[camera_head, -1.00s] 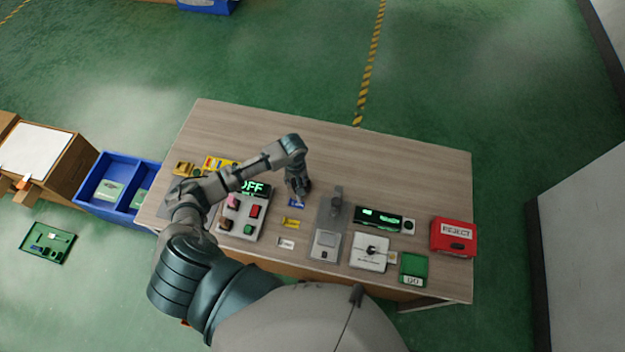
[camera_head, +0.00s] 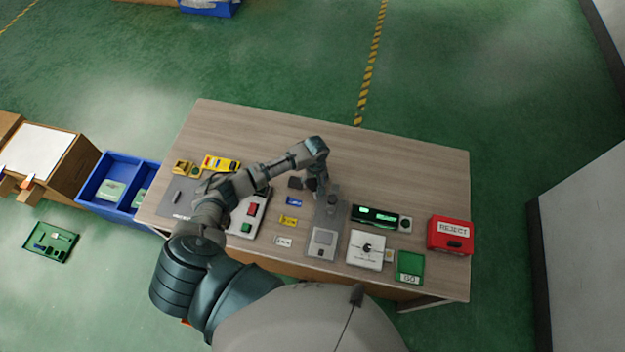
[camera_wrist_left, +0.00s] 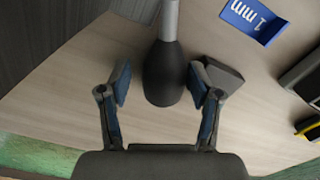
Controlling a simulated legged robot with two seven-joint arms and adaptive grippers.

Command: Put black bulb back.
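A black bulb (camera_wrist_left: 163,75) sits on the end of a grey rod (camera_wrist_left: 169,18) in the left wrist view. My left gripper (camera_wrist_left: 162,95) is open, with one finger on each side of the bulb. A gap shows at the left finger; the right finger is closer, and contact cannot be told. In the head view, my left gripper (camera_head: 311,187) is over the table beside the grey lever fixture (camera_head: 324,240) and its dark upright part (camera_head: 333,202). The bulb is hard to make out there. My right gripper is not in view.
A dark block (camera_wrist_left: 222,76) lies close to my right-hand finger in the wrist view. A blue "1 mm" tag (camera_wrist_left: 255,20) and a yellow tag (camera_head: 289,220) lie left of the fixture. A lit display (camera_head: 376,215) and a red REJECT box (camera_head: 451,234) stand right. The table's far side is clear.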

